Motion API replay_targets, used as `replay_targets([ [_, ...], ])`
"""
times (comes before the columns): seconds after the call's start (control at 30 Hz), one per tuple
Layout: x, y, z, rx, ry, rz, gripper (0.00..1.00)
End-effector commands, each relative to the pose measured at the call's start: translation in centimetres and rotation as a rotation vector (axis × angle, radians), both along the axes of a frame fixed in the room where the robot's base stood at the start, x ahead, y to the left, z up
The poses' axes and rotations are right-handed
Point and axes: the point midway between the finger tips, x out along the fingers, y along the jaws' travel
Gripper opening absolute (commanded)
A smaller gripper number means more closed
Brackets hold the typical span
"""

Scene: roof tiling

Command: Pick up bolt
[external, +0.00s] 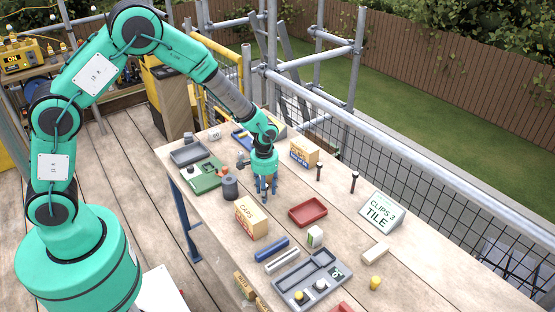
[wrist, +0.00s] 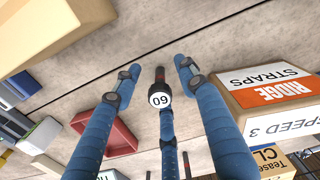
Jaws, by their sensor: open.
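In the wrist view, a dark bolt (wrist: 160,99) shows between the blue fingers of my gripper (wrist: 157,78). Its round white face carries a number that looks like 60, and a dark shaft with a reddish end shows beyond it. The left and right fingers stand apart from it. A third blue finger lies just below it in the picture, and I cannot tell whether they touch. In the external view, my gripper (external: 266,187) points down close above the table, open, and its fingers largely hide the bolt. Two similar dark upright pieces (external: 319,171) (external: 353,181) stand to the right.
A CAPS box (external: 251,217) and a dark cylinder (external: 230,188) stand near my gripper. A strap box (wrist: 270,88) is close to the right finger. A red tray (external: 308,211), grey tray (external: 310,283) and CLIPS sign (external: 381,211) occupy the bench. A railing (external: 400,153) runs behind.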

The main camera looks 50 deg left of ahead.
Motion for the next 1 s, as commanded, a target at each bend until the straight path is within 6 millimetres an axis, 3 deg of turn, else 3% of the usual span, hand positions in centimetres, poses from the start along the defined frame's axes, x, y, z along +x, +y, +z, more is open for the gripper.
replay_targets([
  [0.37,-0.01,0.01,0.01,0.0,0.0,0.0,0.42],
  [0.57,-0.01,0.01,0.01,0.0,0.0,0.0,0.02],
  [0.6,-0.01,0.01,0.01,0.0,0.0,0.0,0.0],
  [1.0,0.0,0.0,0.04,0.0,0.0,0.0,0.0],
])
